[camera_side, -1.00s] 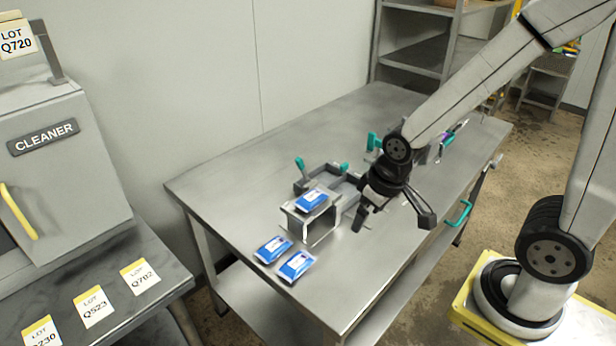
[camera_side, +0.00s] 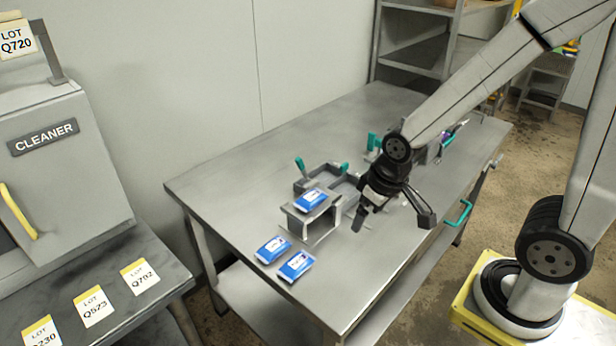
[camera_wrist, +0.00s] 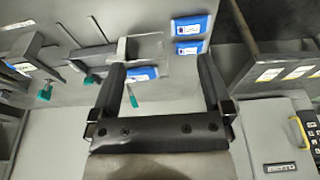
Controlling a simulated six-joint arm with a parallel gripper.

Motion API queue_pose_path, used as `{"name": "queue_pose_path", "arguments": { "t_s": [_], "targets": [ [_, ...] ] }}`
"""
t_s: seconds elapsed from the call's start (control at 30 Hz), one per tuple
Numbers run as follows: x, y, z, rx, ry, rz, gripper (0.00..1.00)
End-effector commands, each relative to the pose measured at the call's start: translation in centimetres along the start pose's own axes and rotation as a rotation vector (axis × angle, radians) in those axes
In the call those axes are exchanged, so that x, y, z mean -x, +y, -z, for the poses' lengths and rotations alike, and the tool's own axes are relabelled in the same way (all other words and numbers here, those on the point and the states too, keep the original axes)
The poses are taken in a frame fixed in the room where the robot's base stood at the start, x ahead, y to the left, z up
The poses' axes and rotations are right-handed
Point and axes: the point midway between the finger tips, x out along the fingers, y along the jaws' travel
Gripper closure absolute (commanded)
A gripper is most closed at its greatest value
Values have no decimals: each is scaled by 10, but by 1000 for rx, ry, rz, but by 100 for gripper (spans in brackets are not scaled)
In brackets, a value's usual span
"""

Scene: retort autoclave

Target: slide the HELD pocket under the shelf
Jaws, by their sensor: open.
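A small grey shelf (camera_side: 322,226) stands on the table, with one blue pocket (camera_side: 311,200) lying on its top. Two more blue pockets, the left one (camera_side: 273,250) and the right one (camera_side: 296,265), lie on bare table in front of it. Their labels are too small to read, so I cannot tell which is the HELD one. My gripper (camera_side: 358,219) is to the right of the shelf, above the table and apart from all pockets. In the wrist view my gripper (camera_wrist: 160,68) is open and empty; the shelf's pocket (camera_wrist: 143,73) appears between its fingers, farther away.
Behind the shelf is a grey tray-like fixture (camera_side: 346,181) with teal handles. More teal-handled items stand beyond my wrist. The table's front right (camera_side: 375,265) is clear.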

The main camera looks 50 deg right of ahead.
Motion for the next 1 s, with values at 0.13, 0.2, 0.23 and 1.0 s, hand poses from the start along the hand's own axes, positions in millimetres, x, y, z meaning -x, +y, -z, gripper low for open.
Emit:
{"name": "queue_pose_path", "arguments": {
  "t_s": [0.13,0.2,0.23,1.0],
  "targets": [
    [0,0,0,0,0,0,0],
    [0,0,0,0,0,0,0],
    [0,0,0,0,0,0,0],
    [-36,76,114,-17,36,10,15]
  ]
}}
